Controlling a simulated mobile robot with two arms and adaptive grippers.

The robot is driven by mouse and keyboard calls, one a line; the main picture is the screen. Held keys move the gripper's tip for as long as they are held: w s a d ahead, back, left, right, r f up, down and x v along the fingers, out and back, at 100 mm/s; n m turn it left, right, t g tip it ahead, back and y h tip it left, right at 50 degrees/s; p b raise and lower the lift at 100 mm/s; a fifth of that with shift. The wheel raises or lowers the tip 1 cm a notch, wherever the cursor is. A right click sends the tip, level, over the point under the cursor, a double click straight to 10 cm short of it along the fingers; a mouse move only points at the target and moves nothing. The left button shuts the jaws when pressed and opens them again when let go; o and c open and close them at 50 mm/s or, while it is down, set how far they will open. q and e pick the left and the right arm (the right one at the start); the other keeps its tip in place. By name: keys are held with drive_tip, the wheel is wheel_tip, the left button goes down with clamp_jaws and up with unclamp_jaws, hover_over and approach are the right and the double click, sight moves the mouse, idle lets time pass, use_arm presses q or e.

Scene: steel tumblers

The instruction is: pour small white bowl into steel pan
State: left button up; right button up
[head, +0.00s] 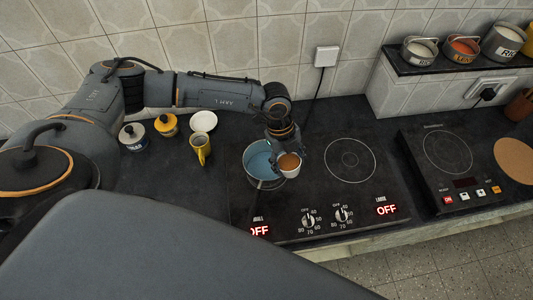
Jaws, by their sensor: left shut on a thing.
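The small white bowl (289,170) has something orange-brown inside. My left gripper (281,150) is shut on it from above and behind. The bowl is close to upright, at the right side of the steel pan (253,168), over or just in front of its rim. The pan has a blue-looking inside and stands on the left burner of the hob. Part of the pan is hidden behind the gripper and bowl. My right gripper is not in view.
A bare burner ring (350,160) lies right of the pan. A portable cooker (458,160) is at right. Labelled tins (420,52) stand on a raised shelf.

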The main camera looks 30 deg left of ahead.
use_arm(q)
drive_tip(key=shift+w+a+r+h, duration=0.15)
drive_tip(key=shift+a+r+h, duration=0.05)
drive_tip(key=shift+a+h, duration=0.6)
drive_tip(key=shift+w+a+f+g+h, duration=0.15)
drive_tip(key=shift+a+f+g+h, duration=0.15)
drive_tip(key=shift+a+h, duration=0.3)
drive_tip(key=shift+w+a+f+g+h, duration=0.1)
drive_tip(key=shift+a+f+g+h, duration=0.1)
drive_tip(key=shift+a+f+h, duration=0.3)
drive_tip(key=shift+w+a+h+b, duration=0.1)
drive_tip(key=shift+a+h+b, duration=0.2)
drive_tip(key=shift+h+b, duration=0.9)
drive_tip(key=shift+a+h+b, duration=0.3)
drive_tip(key=shift+h+b, duration=0.2)
drive_tip(key=shift+b, duration=1.35)
drive_tip(key=shift+a+f+g+h+b, duration=0.1)
drive_tip(key=shift+f+g+h+b, duration=0.3)
drive_tip(key=shift+b, duration=1.05)
drive_tip(key=shift+a+f+h+b, duration=0.1)
drive_tip(key=shift+h+b, duration=0.5)
drive_tip(key=shift+b, duration=0.8)
drive_tip(key=shift+a+r+h+b, duration=0.2)
drive_tip(key=shift+h+b, duration=0.8)
drive_tip(key=shift+b, duration=1)
